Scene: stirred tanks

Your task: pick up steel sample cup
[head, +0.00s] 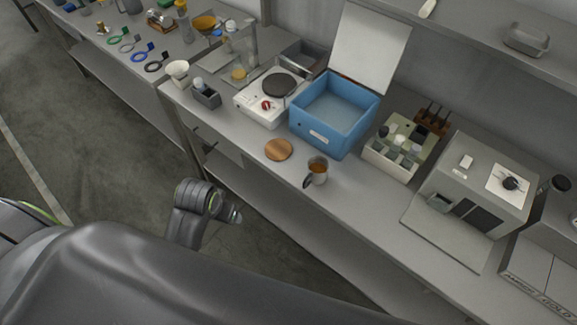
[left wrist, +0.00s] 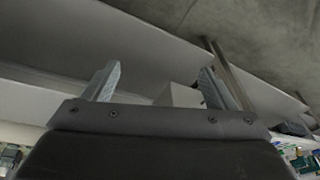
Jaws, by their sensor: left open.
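A grey metal-looking cup (head: 319,171) with a dark handle and brown contents stands upright near the front edge of the bench; I take it as the steel sample cup. My left gripper (head: 235,214) is in front of the bench over the floor, to the left of the cup and apart from it. In the left wrist view the two fingers (left wrist: 156,70) are spread with nothing held between them. The cup is not recognisable in that view. My right gripper is not in view.
A round wooden disc (head: 278,149) lies left of the cup. Behind stand an open blue box (head: 345,128), a white hotplate (head: 262,109) and a rack of bottles (head: 385,160). A grey machine (head: 470,180) is to the right.

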